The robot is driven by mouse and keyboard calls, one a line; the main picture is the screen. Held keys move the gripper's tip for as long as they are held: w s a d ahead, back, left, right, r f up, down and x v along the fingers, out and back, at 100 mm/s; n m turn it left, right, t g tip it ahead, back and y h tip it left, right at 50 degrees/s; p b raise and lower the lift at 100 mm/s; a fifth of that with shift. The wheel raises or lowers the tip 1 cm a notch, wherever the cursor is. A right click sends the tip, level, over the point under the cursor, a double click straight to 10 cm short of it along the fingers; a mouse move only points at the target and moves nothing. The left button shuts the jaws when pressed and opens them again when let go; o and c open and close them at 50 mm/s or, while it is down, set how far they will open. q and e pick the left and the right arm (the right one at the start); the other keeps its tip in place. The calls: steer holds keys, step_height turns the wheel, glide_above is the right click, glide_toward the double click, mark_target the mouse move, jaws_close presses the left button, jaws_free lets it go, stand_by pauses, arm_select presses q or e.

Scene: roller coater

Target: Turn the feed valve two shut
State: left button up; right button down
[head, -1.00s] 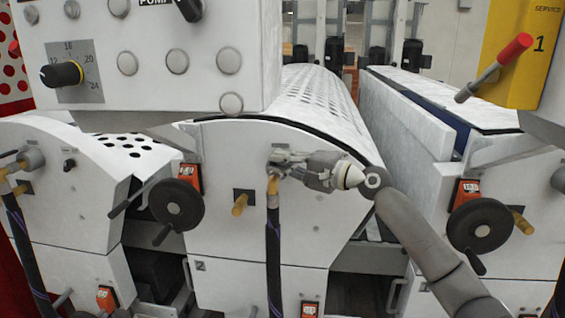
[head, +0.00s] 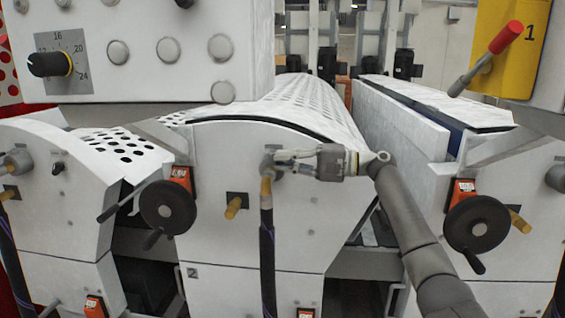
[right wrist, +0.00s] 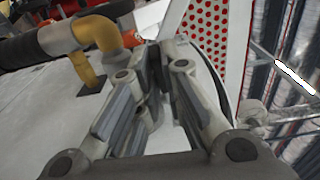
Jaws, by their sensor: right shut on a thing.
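Feed valve two (head: 267,162) is the small grey fitting on the front of the middle white unit, above a brass elbow and a dark hose. My right gripper (head: 278,158) comes in from the right, lies about level in the head view, and is shut at the valve. Its fingers hide most of the handle. In the right wrist view the fingers of my right gripper (right wrist: 158,62) are close together with a dark, narrow part between them. The brass elbow (right wrist: 98,35) is just left of them. My left gripper is not in view.
A black handwheel (head: 168,207) sticks out left of the valve, and another handwheel (head: 477,224) stands on the right unit. A brass stub (head: 233,206) is just lower left of the valve. A control panel (head: 145,55) overhangs at upper left. The dark hose (head: 267,250) hangs below the valve.

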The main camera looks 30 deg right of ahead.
steer(key=shift+d+g, duration=0.15)
steer(key=shift+g, duration=0.15)
steer(key=c, duration=1.8)
jaws_free()
steer(key=shift+c, duration=0.2)
steer(key=shift+d, duration=0.1)
steer(key=v, duration=1.2)
steer(key=shift+f, duration=0.2)
